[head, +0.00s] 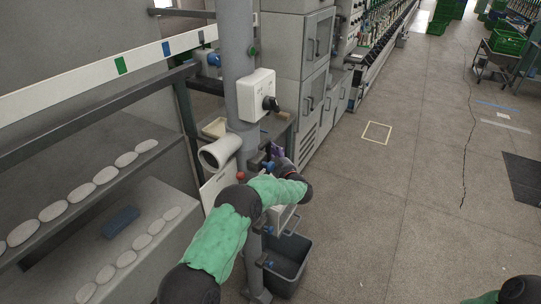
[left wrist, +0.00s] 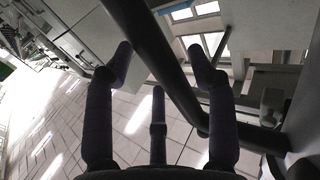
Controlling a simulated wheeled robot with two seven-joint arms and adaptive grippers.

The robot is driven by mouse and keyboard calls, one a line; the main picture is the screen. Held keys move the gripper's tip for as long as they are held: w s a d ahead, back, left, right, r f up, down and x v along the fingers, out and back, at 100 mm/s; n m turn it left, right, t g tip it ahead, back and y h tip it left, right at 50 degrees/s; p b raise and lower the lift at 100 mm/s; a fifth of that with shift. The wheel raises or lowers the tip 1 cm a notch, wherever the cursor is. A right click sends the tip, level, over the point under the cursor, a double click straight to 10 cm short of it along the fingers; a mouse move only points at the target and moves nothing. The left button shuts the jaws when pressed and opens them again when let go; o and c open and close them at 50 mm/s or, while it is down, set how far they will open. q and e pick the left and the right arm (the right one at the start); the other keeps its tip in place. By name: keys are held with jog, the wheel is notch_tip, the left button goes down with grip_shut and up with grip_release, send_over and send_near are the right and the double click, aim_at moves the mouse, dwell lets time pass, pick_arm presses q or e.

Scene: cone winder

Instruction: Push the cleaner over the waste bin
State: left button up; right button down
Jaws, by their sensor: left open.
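The cleaner appears as a thick grey upright pipe (head: 237,60) with a white control box (head: 255,97) and a pale round nozzle (head: 220,153). The dark grey waste bin (head: 287,265) stands on the floor, below and just right of the cleaner's lower part. My left gripper (head: 275,158) is open beside the pipe, below the control box and above the bin, partly hidden by my arm. In the left wrist view its purple-tipped fingers are spread, and a dark bar (left wrist: 155,50) runs diagonally between them. I cannot tell whether they touch it. My right gripper is out of view.
A rack with pale oval packages (head: 82,192) and a blue block (head: 120,222) is at left. Grey machine cabinets (head: 317,50) stand behind. The floor at right is open, with a taped square (head: 377,133). Green crates (head: 508,40) are far back right.

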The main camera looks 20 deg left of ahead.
pick_arm(q)
jog(key=v, duration=1.2)
jog(key=s+d+f+m+h+b, duration=0.1)
jog(key=s+d+f+m+h, duration=0.2)
jog(key=f, duration=0.6)
jog(key=s+d+f+m+g+h, duration=0.1)
jog(key=s+d+f+h, duration=0.3)
jog(key=f, duration=0.5)
jog(key=s+d+f+m+h+b, duration=0.1)
jog(key=s+d+f+m+h, duration=0.15)
jog(key=f+h, duration=0.45)
jog(key=s+d+f+g+h, duration=0.1)
jog(key=s+d+f+g, duration=0.1)
jog(key=s, duration=0.8)
jog(key=s+d+f+m+g+h+b, duration=0.1)
jog(key=s+d+f+g, duration=0.2)
jog(key=s, duration=0.7)
jog(key=s+d+f+g+h, duration=0.2)
jog(key=s+f, duration=0.4)
jog(key=s, duration=0.5)
jog(key=d+g, duration=0.1)
jog(key=g, duration=0.1)
jog(key=shift+d+f+g+b, duration=0.15)
jog(key=shift+f+g+b, duration=0.15)
jog(key=shift+f+b, duration=0.05)
